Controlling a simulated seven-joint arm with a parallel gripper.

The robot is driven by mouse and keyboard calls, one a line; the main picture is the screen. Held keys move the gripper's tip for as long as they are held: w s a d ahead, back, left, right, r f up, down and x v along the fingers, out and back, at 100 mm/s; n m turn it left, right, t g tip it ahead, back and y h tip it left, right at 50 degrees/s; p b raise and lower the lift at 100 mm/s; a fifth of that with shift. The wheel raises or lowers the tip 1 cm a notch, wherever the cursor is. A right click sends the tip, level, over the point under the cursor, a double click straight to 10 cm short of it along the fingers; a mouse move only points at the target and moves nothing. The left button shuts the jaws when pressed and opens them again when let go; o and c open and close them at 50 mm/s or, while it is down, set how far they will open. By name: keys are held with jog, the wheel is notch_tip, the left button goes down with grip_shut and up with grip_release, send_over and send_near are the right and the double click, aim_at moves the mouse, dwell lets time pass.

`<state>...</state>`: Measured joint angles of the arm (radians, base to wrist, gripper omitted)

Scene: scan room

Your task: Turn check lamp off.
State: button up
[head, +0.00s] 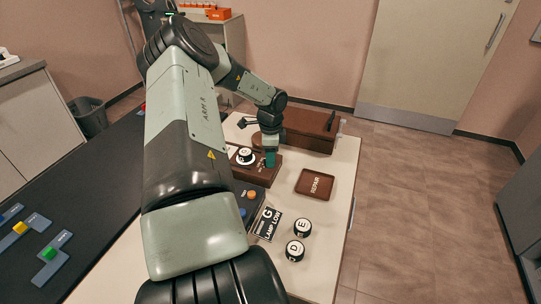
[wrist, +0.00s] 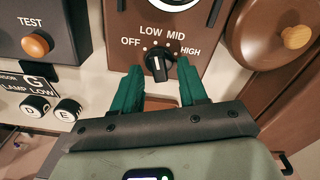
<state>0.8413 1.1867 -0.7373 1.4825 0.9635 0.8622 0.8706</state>
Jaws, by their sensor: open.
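A brown control box (wrist: 125,30) carries a black rotary knob (wrist: 160,68) with a white mark, under the printed words OFF, LOW, MID and HIGH. The white mark sits on the knob's upper left part; I cannot tell surely which setting it points to. A round white-rimmed part (wrist: 180,3) is cut off at the top of the wrist view. My gripper (wrist: 160,88) is open, its green fingers on either side of the knob; I cannot tell whether they touch it. In the head view my gripper (head: 270,158) is at the brown box (head: 262,175), and the knob is hidden.
A dark box (wrist: 45,25) marked TEST has an orange button (wrist: 37,44). A black card (head: 267,223) reads "G LAMP LOW", near the round D (head: 295,251) and E (head: 302,228) pieces. A brown REPAIR tray (head: 315,184) lies right; a larger brown case (head: 312,130) stands behind.

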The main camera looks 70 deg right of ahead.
grip_shut()
jog(key=shift+n, duration=0.4)
jog(key=n, duration=0.2)
jog(key=shift+d+n, duration=0.1)
jog(key=shift+n, duration=0.3)
jog(key=shift+w+n, duration=0.1)
jog(key=shift+n, duration=2.1)
grip_release()
